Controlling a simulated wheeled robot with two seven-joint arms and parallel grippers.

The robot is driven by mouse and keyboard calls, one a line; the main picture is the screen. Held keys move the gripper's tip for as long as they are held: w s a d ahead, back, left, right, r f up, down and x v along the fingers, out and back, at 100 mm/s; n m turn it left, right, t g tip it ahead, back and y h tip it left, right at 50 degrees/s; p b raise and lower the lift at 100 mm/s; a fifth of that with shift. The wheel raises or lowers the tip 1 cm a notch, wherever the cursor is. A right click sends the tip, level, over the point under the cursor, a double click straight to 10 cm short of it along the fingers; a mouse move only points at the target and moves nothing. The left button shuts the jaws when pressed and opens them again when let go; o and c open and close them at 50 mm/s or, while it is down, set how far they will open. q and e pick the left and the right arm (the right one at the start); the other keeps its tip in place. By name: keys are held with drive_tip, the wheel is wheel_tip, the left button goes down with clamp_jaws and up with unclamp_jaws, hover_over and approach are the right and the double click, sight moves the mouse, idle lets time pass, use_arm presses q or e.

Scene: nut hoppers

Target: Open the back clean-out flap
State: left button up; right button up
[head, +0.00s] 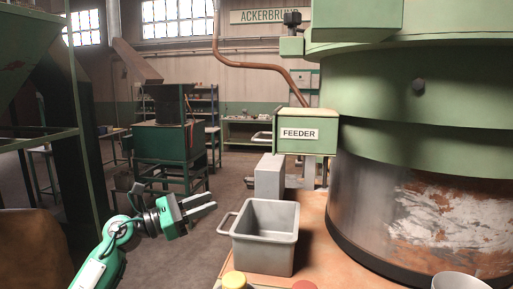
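No part that I can name for certain as the back clean-out flap shows in the head view. A green box labelled FEEDER (306,143) stands at the centre, beside the large round green machine (420,140). A pale loop-shaped handle (261,137) sticks out at the box's left side. My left gripper (214,202) is at the lower left, in free air left of a grey bin. Its two grey fingers point right with a small gap between them and nothing held. It is well below and left of the FEEDER box. My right gripper is out of view.
The grey bin (266,227) with a side handle stands on the orange-brown bench (315,255). A grey block (269,177) stands behind it. The floor (215,240) left of the bench is open.

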use_arm(q)
drive_tip(key=s+d+r+m+g+y, duration=0.2)
drive_tip(key=s+r+m, duration=0.7)
drive_tip(key=r, duration=0.4)
drive_tip(key=m+t+y+p, duration=0.1)
drive_tip(key=m+t+y, duration=0.2)
drive_tip(key=m, duration=0.4)
approach(256, 137)
drive_tip(key=p+x, duration=0.2)
drive_tip(key=x, duration=0.1)
drive_tip(key=p+x, duration=0.2)
drive_tip(key=x, duration=0.2)
drive_tip(key=w+a+p+x, duration=0.1)
drive_tip(key=p+x, duration=0.1)
drive_tip(key=x, duration=0.2)
drive_tip(key=shift+w+d+f, duration=0.1)
drive_tip(key=shift+w+f, duration=0.05)
drive_tip(key=c, duration=0.6)
clamp_jaws()
